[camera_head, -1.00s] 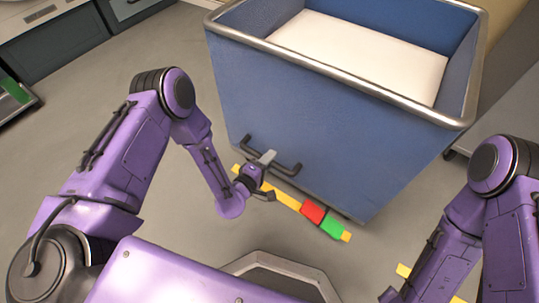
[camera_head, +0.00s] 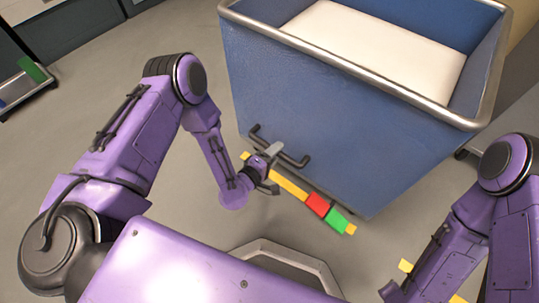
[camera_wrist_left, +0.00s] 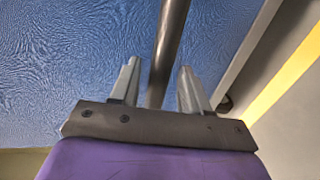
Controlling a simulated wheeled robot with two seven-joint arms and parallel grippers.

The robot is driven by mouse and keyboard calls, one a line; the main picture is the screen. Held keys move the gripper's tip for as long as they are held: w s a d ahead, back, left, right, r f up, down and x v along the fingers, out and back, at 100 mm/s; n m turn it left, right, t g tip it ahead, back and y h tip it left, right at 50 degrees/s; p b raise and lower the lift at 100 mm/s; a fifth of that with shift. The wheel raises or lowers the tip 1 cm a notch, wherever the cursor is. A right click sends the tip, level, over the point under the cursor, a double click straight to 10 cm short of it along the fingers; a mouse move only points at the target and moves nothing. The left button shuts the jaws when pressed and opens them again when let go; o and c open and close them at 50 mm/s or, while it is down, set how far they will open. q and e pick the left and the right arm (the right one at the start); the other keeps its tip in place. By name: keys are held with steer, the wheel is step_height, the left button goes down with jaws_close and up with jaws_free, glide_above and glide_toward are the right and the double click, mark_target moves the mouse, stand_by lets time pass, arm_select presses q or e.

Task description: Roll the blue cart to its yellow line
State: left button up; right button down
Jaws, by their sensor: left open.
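The blue cart (camera_head: 310,110) stands in front of me, a white block (camera_head: 375,45) inside it. Its black handle (camera_head: 292,158) is low on the near side. My left gripper (camera_head: 274,168) is at this handle, open; in the left wrist view the dark handle bar (camera_wrist_left: 168,50) runs between its two fingers (camera_wrist_left: 158,88). I cannot tell whether they touch it.
More yellow marks (camera_head: 405,265) show on the floor by my right arm. A low trolley (camera_head: 28,84) with a green item stands at the far left, by dark cabinets. The floor left of the cart is clear.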

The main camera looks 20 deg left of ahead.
arm_select(q)
steer(key=p+v, duration=0.2)
steer(key=v, duration=0.7)
steer(key=shift+s, duration=0.2)
steer(key=shift+r, duration=0.1)
steer(key=s+a+f+m+g+y, duration=0.45)
steer(key=s+f+m+g, duration=0.3)
steer(key=s, duration=0.25)
steer(key=s+a+g+y, duration=0.3)
steer(key=s+a+g, duration=0.2)
steer(key=s+a, duration=0.35)
step_height(320, 180, up, 32)
steer(key=w+p, duration=0.1)
steer(key=p, duration=3)
steer(key=shift+r+t, duration=0.2)
steer(key=shift+t, duration=0.15)
